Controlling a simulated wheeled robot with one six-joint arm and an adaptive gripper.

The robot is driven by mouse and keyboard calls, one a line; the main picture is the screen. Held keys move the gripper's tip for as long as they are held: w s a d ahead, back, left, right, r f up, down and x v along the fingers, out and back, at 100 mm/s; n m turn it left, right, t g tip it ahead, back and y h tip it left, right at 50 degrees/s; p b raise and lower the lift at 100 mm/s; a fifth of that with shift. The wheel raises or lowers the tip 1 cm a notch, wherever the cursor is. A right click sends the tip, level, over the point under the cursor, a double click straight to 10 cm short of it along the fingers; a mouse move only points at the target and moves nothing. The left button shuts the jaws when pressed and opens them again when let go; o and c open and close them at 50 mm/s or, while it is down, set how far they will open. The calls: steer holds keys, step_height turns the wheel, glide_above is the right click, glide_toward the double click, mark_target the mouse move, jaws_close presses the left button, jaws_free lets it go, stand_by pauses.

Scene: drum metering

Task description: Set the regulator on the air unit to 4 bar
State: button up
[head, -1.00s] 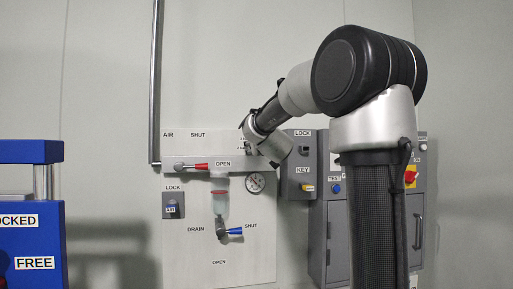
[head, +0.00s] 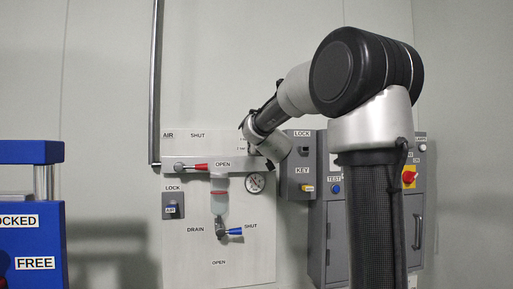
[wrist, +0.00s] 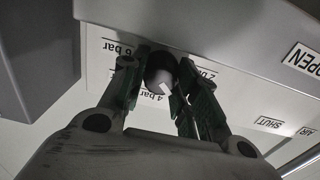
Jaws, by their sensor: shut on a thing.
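The regulator knob (wrist: 160,72) is a dark round knob with a white mark (wrist: 165,88) on its face, seen upside down in the wrist view. The mark lies close to the "4 bar" label (wrist: 150,97), slightly toward the "2 bar" label (wrist: 196,73). A "6 bar" label (wrist: 116,47) is on the other side. My gripper (wrist: 158,70) is shut on the knob, one finger on each side. In the head view my wrist hides the knob. The air unit panel (head: 185,262) carries a round gauge (head: 255,183); its needle is too small to read.
Left of the gauge are a red-handled valve lever (head: 195,167) and a blue drain lever (head: 235,232). A grey lock box (head: 298,170) stands close to my wrist on the right. A blue frame (head: 35,240) is at the far left.

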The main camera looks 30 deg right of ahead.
steer(key=shift+r+m, duration=0.1)
steer(key=shift+m, duration=1)
steer(key=o, duration=0.8)
steer(key=shift+w, duration=0.1)
steer(key=shift+o, duration=1.2)
steer(key=shift+w, duration=0.1)
steer(key=v, duration=1.2)
